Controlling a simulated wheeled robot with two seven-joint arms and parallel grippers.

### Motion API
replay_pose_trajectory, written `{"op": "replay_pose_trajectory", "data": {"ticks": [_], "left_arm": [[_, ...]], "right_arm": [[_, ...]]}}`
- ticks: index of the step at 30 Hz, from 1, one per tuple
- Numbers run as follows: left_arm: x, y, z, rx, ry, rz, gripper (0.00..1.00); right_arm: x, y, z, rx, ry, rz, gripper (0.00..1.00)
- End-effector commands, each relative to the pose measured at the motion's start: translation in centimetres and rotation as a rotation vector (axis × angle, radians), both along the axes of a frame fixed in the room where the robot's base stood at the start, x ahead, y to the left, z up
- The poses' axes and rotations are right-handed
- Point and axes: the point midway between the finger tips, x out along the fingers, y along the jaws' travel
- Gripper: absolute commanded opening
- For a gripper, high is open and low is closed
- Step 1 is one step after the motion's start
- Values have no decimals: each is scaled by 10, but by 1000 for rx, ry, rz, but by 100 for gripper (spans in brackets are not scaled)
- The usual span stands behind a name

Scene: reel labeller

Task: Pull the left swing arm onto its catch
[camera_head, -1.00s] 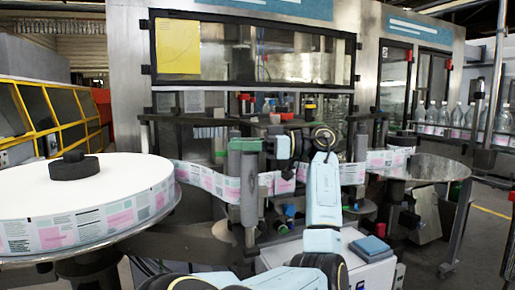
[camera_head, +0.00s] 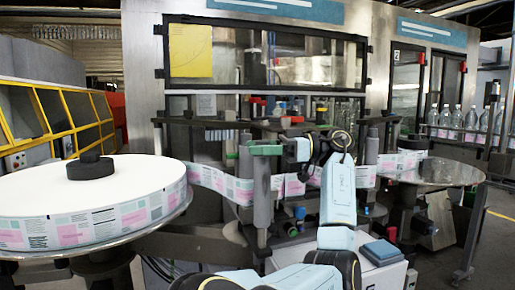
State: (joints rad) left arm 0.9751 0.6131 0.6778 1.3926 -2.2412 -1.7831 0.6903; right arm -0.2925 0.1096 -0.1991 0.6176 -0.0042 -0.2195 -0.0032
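A grey upright roller (camera_head: 262,193) with a green piece (camera_head: 265,148) on top stands left of centre, in front of the label web (camera_head: 222,184). I take it for part of the left swing arm; its pivot and catch cannot be made out. My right gripper is not in view.
A large white label reel (camera_head: 95,192) with a black hub (camera_head: 90,166) fills the left. A round metal plate (camera_head: 440,172) is at right. A white box (camera_head: 375,270) with a blue pad (camera_head: 381,252) stands low in front. Bottles (camera_head: 445,117) line a conveyor at far right.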

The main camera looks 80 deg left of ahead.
Motion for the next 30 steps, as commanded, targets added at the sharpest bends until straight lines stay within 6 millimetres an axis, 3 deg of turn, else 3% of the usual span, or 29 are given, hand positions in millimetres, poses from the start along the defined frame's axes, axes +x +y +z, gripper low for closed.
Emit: {"op": "replay_pose_trajectory", "data": {"ticks": [11,23,30], "left_arm": [[4,1,1,1,-2,0,52],[75,-5,2,-3,0,-4,52],[111,-8,0,-6,-5,-9,52]], "right_arm": [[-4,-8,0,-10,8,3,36],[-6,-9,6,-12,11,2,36],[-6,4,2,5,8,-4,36]]}}
